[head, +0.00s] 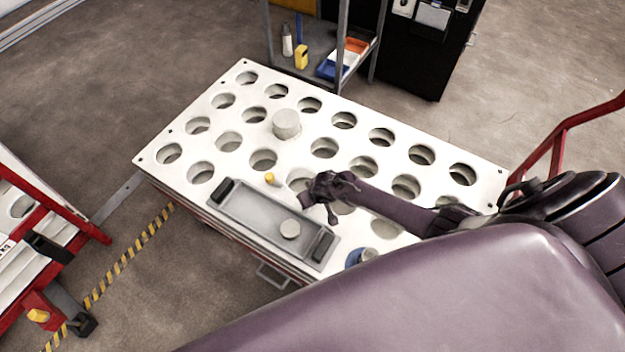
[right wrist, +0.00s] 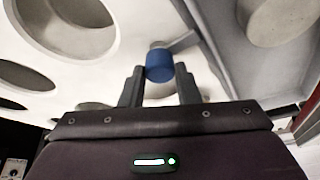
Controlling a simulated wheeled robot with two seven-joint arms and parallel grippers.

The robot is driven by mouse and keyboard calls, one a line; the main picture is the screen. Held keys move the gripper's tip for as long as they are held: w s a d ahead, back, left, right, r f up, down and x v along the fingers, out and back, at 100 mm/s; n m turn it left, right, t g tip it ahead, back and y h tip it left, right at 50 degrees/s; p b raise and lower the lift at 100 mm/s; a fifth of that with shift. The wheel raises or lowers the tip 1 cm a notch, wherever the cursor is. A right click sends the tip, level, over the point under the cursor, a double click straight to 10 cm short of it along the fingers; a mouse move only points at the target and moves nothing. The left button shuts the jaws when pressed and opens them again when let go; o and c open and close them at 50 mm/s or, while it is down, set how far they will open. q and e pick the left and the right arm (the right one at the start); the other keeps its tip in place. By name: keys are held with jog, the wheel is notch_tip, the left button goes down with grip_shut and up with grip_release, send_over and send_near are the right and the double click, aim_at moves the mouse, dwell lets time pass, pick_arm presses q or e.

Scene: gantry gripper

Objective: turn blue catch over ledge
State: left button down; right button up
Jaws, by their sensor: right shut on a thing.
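The blue catch (right wrist: 159,66) shows in the right wrist view as a short blue cylinder between the two dark fingers of my right gripper (right wrist: 159,88). The gripper is shut on it. A grey bar (right wrist: 183,42) beside the catch reaches toward the rim of the grey tray (right wrist: 205,50); I cannot tell how far it lies over the ledge. In the head view my right gripper (head: 331,214) points down at the far long edge of the tray (head: 255,215) and hides this catch. A yellow catch (head: 270,179) stands farther left along that edge. My left gripper is out of view.
The tray has black end handles and holds a pale disc (head: 290,229). The white table (head: 230,160) has many round holes and a pale cylinder (head: 286,123). A blue-and-grey round item (head: 361,257) sits right of the tray. A shelf (head: 318,60) stands behind; a red frame (head: 60,210) is left.

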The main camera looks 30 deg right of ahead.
jog(key=shift+r+m, duration=0.1)
jog(key=shift+m, duration=0.2)
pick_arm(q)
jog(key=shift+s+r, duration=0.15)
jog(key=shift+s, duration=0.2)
pick_arm(e)
jog(key=shift+w, duration=0.1)
jog(key=o, duration=1)
jog(key=shift+c, duration=0.2)
pick_arm(q)
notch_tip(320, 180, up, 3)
jog(key=p, duration=0.3)
pick_arm(e)
jog(key=v, duration=0.7)
jog(key=shift+s+a+r, duration=0.15)
jog(key=shift+s+r, duration=0.1)
jog(key=shift+r, duration=0.05)
